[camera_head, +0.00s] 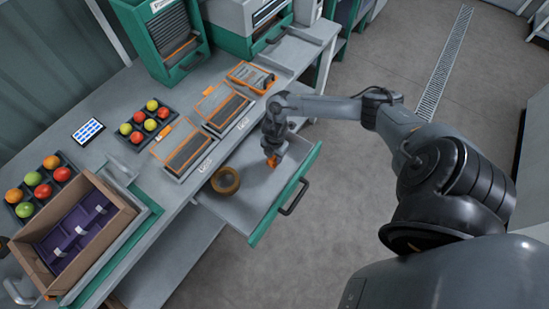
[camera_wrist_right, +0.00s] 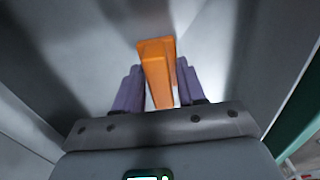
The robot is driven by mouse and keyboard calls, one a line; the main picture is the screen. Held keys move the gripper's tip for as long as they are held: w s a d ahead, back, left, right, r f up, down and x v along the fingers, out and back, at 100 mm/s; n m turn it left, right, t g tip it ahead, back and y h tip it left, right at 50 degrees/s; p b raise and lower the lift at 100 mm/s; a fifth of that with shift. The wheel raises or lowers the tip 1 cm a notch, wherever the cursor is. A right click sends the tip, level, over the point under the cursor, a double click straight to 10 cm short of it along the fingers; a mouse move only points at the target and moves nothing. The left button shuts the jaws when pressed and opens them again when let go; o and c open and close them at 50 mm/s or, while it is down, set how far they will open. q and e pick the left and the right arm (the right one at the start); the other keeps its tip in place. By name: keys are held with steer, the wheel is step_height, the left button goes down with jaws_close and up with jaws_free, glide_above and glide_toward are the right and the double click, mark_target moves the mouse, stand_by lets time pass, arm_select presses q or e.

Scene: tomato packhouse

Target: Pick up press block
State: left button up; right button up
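The orange press block (camera_head: 273,161) sits in the open grey drawer (camera_head: 240,205), toward its right end. My right gripper (camera_head: 272,153) reaches down into the drawer right over the block and hides part of it. In the right wrist view the block (camera_wrist_right: 157,70) stands between the two purple fingers of the gripper (camera_wrist_right: 161,85). The fingers are apart on either side of it, with thin gaps showing, so they look open around it. My left gripper is not in view.
A brown ring (camera_head: 225,180) lies in the drawer left of the block. The drawer's green front (camera_head: 285,195) has a dark handle (camera_head: 294,198). Trays with orange frames (camera_head: 182,148) and a cardboard box (camera_head: 105,242) are on the bench. Fruit trays (camera_head: 120,138) stand farther back.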

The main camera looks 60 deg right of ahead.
jaws_close()
step_height(320, 180, up, 10)
steer(key=p, duration=0.2)
steer(key=shift+p, duration=0.3)
steer(key=shift+c, duration=1.4)
jaws_free()
steer(key=shift+c, duration=1.2)
steer(key=shift+r, duration=0.1)
steer(key=shift+c, duration=0.2)
